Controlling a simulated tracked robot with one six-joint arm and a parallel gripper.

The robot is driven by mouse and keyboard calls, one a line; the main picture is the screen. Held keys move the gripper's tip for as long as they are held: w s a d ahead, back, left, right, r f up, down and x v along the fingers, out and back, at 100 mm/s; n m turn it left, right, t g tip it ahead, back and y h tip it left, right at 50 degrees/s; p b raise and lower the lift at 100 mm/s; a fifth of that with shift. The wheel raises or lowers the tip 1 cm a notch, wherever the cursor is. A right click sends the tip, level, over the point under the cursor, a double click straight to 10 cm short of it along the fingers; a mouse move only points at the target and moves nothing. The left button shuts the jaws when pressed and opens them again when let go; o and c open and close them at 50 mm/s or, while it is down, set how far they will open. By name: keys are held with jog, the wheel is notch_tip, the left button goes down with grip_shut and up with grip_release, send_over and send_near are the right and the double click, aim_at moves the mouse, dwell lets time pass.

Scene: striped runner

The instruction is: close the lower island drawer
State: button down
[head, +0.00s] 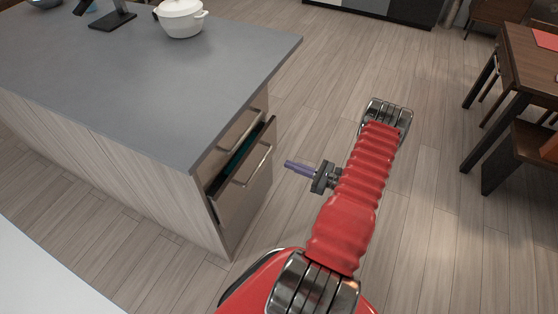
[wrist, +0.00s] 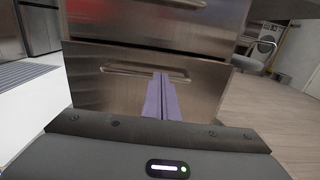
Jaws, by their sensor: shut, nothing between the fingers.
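The lower island drawer (head: 248,183) stands partly open at the end of the grey-topped island in the head view. Its bar handle (head: 262,165) faces my gripper, and something teal shows inside. In the wrist view the lower drawer front (wrist: 210,88) fills the middle, with its handle (wrist: 125,71) across it. My gripper (head: 288,164) is shut and empty, its purple fingers pointing at the drawer front, apart from it in the head view. In the wrist view the fingertips (wrist: 161,75) overlap the handle's right part; contact cannot be told there.
The upper drawer (head: 240,133) above looks closed. The island's grey top (head: 150,75) overhangs the drawers and carries a white pot (head: 181,17). Wooden floor (head: 420,220) is open right of my arm. A wooden table (head: 530,65) with chairs stands at the far right.

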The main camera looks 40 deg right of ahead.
aim_at(254, 151)
jog(key=x, duration=1.3)
jog(key=shift+w, duration=0.2)
jog(key=shift+w+d, duration=0.1)
jog(key=shift+w, duration=0.05)
